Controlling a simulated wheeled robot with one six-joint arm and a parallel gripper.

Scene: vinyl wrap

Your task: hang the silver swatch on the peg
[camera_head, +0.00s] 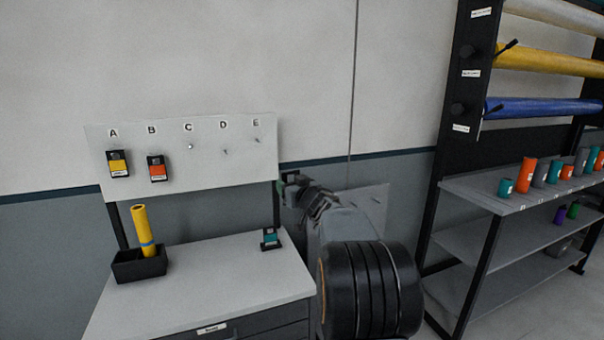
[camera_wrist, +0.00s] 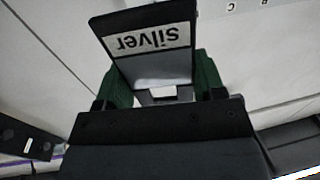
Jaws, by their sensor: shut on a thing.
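The silver swatch (camera_wrist: 150,45) is held in my gripper (camera_wrist: 152,85), its label reading "silver" upside down in the wrist view. The green-lined fingers are on either side of it. In the head view my gripper (camera_head: 291,181) is just right of the white peg board (camera_head: 180,180), and the swatch is too small there to make out clearly. The board has pegs under letters A to E. The pegs at C (camera_head: 190,147), D (camera_head: 225,151) and E (camera_head: 257,140) are bare.
A teal swatch (camera_head: 270,238) stands on the white bench top (camera_head: 215,280). A black bin (camera_head: 139,266) there holds a yellow roll (camera_head: 143,228). A dark rack with vinyl rolls (camera_head: 545,108) and a shelf of small colored rolls (camera_head: 528,174) stands at the right.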

